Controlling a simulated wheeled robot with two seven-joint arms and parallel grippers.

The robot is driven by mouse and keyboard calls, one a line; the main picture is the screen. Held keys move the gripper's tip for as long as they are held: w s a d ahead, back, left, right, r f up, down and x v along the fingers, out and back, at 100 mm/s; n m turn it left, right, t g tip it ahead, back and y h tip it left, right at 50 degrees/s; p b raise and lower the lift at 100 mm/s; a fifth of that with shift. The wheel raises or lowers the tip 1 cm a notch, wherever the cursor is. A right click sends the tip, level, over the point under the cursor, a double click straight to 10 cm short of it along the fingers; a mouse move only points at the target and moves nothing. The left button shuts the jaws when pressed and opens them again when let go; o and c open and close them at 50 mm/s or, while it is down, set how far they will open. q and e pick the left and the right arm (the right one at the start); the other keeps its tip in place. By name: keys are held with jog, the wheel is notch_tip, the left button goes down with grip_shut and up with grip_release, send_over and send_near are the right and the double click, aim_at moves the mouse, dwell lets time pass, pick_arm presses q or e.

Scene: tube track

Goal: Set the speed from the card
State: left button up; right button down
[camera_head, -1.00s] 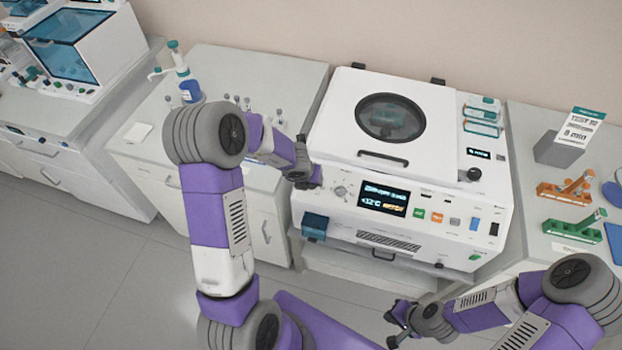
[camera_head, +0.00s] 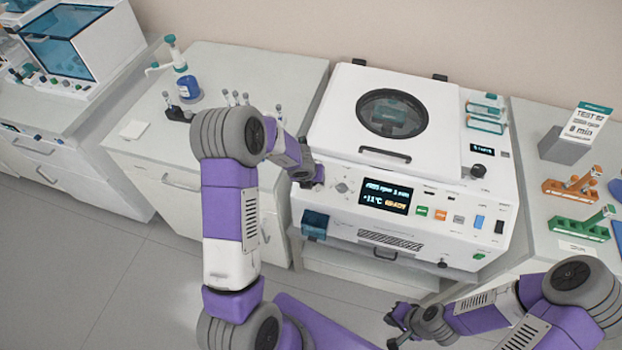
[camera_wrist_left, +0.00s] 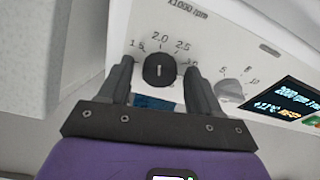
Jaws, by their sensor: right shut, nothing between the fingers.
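The white centrifuge (camera_head: 450,215) has a small lit display (camera_head: 385,197); in the left wrist view the display (camera_wrist_left: 283,103) seems to start with 2000 rpm. The black speed knob (camera_wrist_left: 159,70) sits under a x1000 rpm scale, its white mark pointing near 2.0. My left gripper (camera_wrist_left: 159,80) is open, with one finger on each side of this knob and a gap showing on both sides. In the head view the left gripper (camera_head: 312,178) hides the knob. The card (camera_head: 586,123) at the right reads TEST 02; its smaller lines are blurred. My right gripper (camera_head: 397,325) is shut and empty, low in front.
A second, grey knob (camera_wrist_left: 230,90) is right of the speed knob, close to my right finger. Orange (camera_head: 570,190) and green (camera_head: 578,230) racks stand on the right bench. A blue bottle (camera_head: 188,88) stands on the left bench.

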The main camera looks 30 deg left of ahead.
pick_arm(q)
jog(key=c, duration=0.9)
